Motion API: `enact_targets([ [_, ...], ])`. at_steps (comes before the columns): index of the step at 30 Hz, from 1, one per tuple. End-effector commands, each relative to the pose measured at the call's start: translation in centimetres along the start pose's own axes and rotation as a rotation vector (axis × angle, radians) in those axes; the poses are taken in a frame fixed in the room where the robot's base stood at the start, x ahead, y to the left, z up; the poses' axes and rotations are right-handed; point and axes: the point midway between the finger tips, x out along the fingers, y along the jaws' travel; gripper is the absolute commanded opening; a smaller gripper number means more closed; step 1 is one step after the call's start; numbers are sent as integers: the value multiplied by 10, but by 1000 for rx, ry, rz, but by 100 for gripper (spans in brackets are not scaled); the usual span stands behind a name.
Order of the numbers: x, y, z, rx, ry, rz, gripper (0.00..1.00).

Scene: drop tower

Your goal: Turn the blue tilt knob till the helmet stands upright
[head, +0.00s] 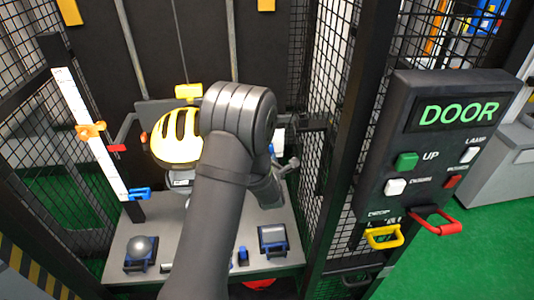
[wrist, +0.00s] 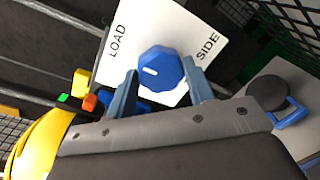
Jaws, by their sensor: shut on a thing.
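The blue tilt knob (wrist: 160,68) sits on a white plate (wrist: 190,25) marked LOAD and SIDE in the wrist view. A short white mark shows on its face. My gripper (wrist: 162,88) is shut on the knob, one finger on each side. The yellow helmet (head: 172,140) with black vents is inside the cage in the head view, partly behind my arm; its exact tilt is hard to tell. Part of it shows at the lower left of the wrist view (wrist: 38,148). In the head view my arm hides the knob and the fingers.
A white scale (head: 90,130) with orange and blue sliders stands at the left. A grey table (head: 200,275) bears a dome (head: 142,247) and a block (head: 272,238). A DOOR control box (head: 440,140) and the mesh cage are on the right.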

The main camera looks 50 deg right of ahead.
Motion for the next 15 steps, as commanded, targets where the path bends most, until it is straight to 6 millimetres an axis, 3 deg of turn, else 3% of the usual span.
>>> enact_targets([
  [15,0,0,-1,-31,-1,-1,25],
])
